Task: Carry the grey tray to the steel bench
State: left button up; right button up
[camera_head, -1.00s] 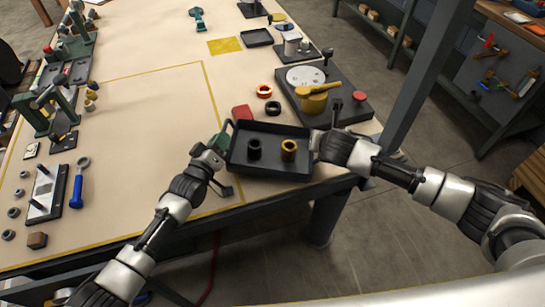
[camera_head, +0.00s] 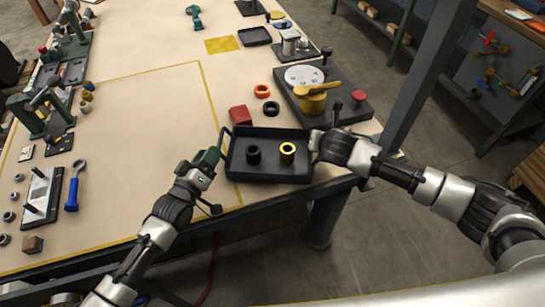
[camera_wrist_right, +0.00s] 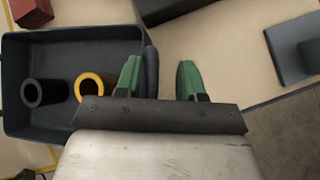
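The grey tray (camera_head: 268,178) lies on the near right corner of the beige-topped table. It holds a black ring (camera_head: 253,155) and a yellow ring (camera_head: 287,153), which also show in the right wrist view. My left gripper (camera_head: 210,157) is just left of the tray's left handle, apart from it, and looks open and empty. My right gripper (camera_wrist_right: 159,80) is at the tray's right end. Its green fingers stand apart, with the dark handle (camera_wrist_right: 151,70) between them, close to the left finger. I cannot pick out a steel bench for certain.
A red block (camera_head: 240,116) and orange and black rings stand just behind the tray. A dark plate (camera_head: 350,110) with a yellow-handled part is behind right. A dark post (camera_head: 420,75) rises right of the table.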

pick_arm(q)
jog(key=s+f, duration=0.1)
jog(key=s+a, duration=0.1)
jog(key=shift+s+f, duration=0.3)
jog(key=shift+f, duration=0.05)
pick_arm(e)
jog(key=shift+s+a+f, duration=0.1)
jog(key=shift+s+f, duration=0.2)
jog(key=shift+f, duration=0.15)
pick_arm(q)
jog(key=shift+s+a+r, duration=0.2)
jog(key=shift+r, duration=0.1)
pick_arm(e)
jog(key=shift+s+a+r, duration=0.1)
jog(key=shift+s+a, duration=0.05)
jog(key=shift+s, duration=0.05)
pick_arm(q)
jog(key=shift+w+r, duration=0.2)
pick_arm(e)
jog(key=v, duration=1.1)
jog(key=shift+d+r, duration=0.25)
jog(key=shift+r, duration=0.4)
jog(key=shift+w, duration=0.1)
